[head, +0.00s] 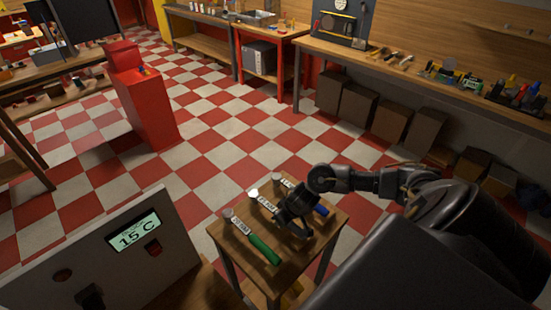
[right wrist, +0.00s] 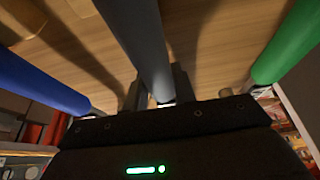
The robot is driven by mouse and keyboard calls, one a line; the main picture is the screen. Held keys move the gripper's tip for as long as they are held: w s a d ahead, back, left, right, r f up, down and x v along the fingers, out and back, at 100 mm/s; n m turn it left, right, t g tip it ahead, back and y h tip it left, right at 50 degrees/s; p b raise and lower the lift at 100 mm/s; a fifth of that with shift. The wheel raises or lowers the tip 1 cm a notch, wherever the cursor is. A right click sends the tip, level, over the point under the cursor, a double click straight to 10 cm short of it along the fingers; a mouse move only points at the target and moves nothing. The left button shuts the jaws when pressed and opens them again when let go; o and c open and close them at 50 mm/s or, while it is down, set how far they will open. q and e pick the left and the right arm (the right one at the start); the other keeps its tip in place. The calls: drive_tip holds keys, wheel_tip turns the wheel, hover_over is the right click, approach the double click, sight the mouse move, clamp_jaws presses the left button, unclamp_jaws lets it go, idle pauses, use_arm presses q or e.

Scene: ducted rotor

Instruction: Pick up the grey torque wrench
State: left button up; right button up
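The grey torque wrench (right wrist: 146,40) lies between a blue-handled and a green-handled one on a small wooden table (head: 227,238). In the head view its grey handle is mostly hidden by my right gripper (head: 296,217), which is over the table. In the right wrist view, the fingers of my right gripper (right wrist: 157,90) stand close on both sides of the grey handle and look shut on it. I cannot tell whether the wrench is lifted. My left gripper is not in view.
The green-handled wrench (head: 263,248) lies to the left of the grey one, the blue-handled wrench (head: 321,210) to the right. A panel with a 15 C display (head: 139,234) stands at the left front. The checkered floor beyond is clear up to a red cabinet (head: 150,108) and benches.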

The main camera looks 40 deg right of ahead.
clamp_jaws()
drive_tip(key=shift+r, duration=0.15)
drive_tip(key=shift+r, duration=0.3)
wheel_tip(320, 180, up, 2)
drive_tip(key=shift+w+r+p, duration=0.1)
drive_tip(key=shift+r+p, duration=0.05)
drive_tip(key=shift+p, duration=0.45)
drive_tip(key=s+a+r+p, duration=0.8)
drive_tip(key=s+r, duration=0.2)
drive_tip(key=s, duration=0.1)
drive_tip(key=shift+s+a+p, duration=0.15)
drive_tip(key=shift+s+p, duration=0.1)
drive_tip(key=shift+p, duration=0.1)
drive_tip(key=shift+w+a+f, duration=0.1)
drive_tip(key=shift+w, duration=0.05)
